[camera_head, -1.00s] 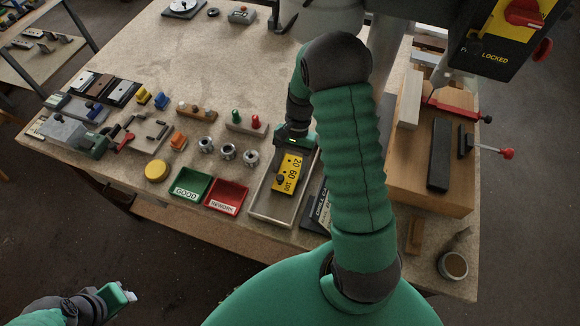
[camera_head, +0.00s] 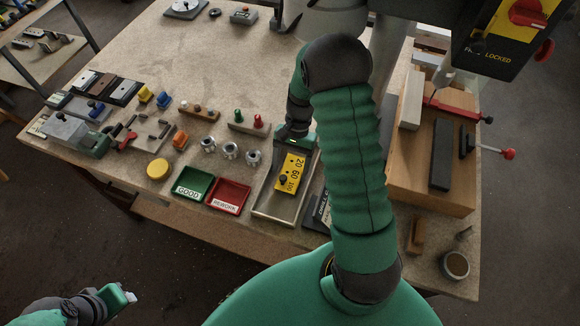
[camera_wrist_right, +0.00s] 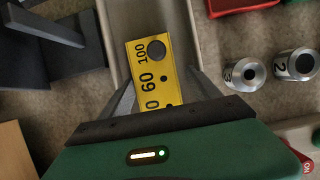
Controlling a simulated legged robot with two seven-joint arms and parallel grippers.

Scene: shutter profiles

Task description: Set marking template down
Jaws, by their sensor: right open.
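The marking template is a yellow plate (camera_head: 290,172) marked 20, 60 and 100, with a dark round knob or hole. It lies over the long grey tray (camera_head: 272,212) at the front of the bench. It also shows in the right wrist view (camera_wrist_right: 163,72), inside the tray's walls (camera_wrist_right: 112,40). My right gripper (camera_head: 291,150) is above the template's far end. In the wrist view its two fingers (camera_wrist_right: 163,92) stand apart on either side of the plate. Whether the plate's underside fully touches the tray floor is hard to tell. My left gripper (camera_head: 128,297) hangs at lower left, off the bench.
A red REWORK bin (camera_head: 228,196) and green GOOD bin (camera_head: 192,183) sit left of the tray. Several numbered metal cylinders (camera_head: 230,151) stand behind them. A wooden block with clamps (camera_head: 425,170) is to the right.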

